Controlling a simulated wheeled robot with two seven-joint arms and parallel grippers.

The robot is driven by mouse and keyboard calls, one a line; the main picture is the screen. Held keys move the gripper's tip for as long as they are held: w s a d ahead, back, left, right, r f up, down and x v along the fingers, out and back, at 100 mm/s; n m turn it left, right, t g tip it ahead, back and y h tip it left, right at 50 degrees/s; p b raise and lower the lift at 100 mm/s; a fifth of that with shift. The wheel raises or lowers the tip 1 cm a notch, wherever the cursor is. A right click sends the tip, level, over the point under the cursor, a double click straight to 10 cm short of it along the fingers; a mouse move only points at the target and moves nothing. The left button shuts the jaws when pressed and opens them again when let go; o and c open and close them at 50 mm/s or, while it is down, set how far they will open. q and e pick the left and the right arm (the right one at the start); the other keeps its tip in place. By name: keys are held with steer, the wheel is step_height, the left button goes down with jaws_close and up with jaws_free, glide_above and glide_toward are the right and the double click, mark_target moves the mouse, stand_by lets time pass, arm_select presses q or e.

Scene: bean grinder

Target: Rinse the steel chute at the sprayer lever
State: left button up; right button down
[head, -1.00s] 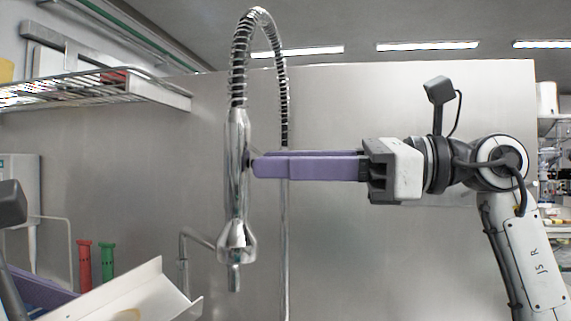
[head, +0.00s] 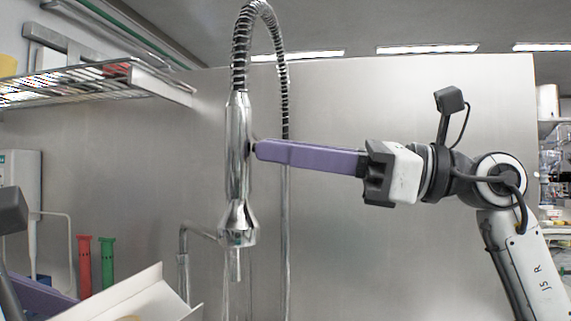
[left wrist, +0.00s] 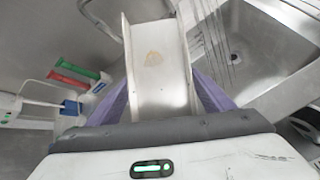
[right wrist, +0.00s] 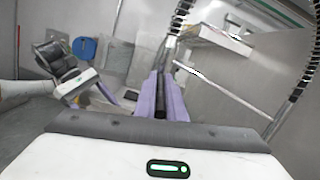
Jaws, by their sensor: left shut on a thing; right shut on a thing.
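The pale steel chute (head: 135,300) is tilted at the lower left of the head view. In the left wrist view the chute (left wrist: 160,75) lies between the purple fingers of my left gripper (left wrist: 162,92), which is shut on it.
A wire rack (head: 95,82) juts out at the upper left. Red (head: 84,265) and green (head: 107,262) upright items stand behind the chute. A thin faucet pipe (head: 184,265) is close to the sprayer. A sink basin (left wrist: 255,45) lies beside the chute.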

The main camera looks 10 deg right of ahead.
arm_select(q)
steer(key=shift+r, duration=0.1)
arm_select(e)
steer(key=c, duration=1.8)
jaws_free()
arm_select(q)
steer(key=shift+f+b, duration=0.75)
steer(key=shift+f, duration=0.05)
arm_select(e)
steer(key=v, duration=1.2)
steer(key=shift+w, duration=0.1)
